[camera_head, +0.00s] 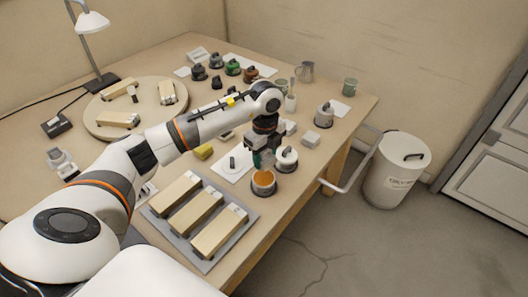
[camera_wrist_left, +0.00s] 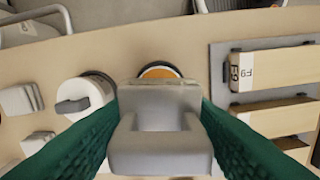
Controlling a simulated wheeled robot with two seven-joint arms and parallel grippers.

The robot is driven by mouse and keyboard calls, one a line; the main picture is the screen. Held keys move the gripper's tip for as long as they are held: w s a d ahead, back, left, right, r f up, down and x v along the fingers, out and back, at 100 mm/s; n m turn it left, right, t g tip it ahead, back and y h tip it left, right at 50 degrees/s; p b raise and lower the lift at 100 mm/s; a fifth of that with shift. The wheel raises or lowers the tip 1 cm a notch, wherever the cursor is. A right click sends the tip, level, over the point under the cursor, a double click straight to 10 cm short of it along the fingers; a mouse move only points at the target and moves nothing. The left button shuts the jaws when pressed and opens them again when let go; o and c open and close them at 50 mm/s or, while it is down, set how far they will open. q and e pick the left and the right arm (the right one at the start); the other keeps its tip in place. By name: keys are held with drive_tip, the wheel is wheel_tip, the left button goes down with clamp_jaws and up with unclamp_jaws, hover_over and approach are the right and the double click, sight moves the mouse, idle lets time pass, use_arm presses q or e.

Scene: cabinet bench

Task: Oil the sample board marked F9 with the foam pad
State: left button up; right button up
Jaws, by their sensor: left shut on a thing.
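Three pale boards lie side by side on a grey tray (camera_head: 155,219) in the head view. The board marked F9 (camera_wrist_left: 280,68) is the one nearest the table edge; in the head view it is the rightmost board (camera_head: 220,232). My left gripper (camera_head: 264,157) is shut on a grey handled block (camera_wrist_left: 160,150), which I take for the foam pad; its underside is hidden. A round pot with orange content (camera_head: 263,178) stands close below the gripper, beyond the block in the wrist view (camera_wrist_left: 159,72). My right gripper is not in view.
A white lidded pot (camera_head: 287,156) stands right beside the gripper. A round board (camera_head: 92,126) with several wooden blocks is at the left. A rail (camera_head: 350,175) and white bin (camera_head: 397,175) are beyond the table edge.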

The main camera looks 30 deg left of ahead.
use_arm(q)
drive_tip(key=shift+w+a+f+n, duration=0.15)
drive_tip(key=shift+a+n, duration=0.1)
drive_tip(key=shift+n, duration=0.45)
drive_tip(key=shift+f, duration=0.15)
drive_tip(key=b, duration=0.4)
hover_over(264, 178)
wheel_tip(264, 178, down, 5)
drive_tip(key=shift+r, duration=0.15)
drive_tip(key=shift+f+b, duration=0.45)
drive_tip(key=shift+b, duration=0.1)
drive_tip(key=shift+f+b, duration=0.3)
drive_tip(key=shift+f, duration=0.2)
idle(0.9)
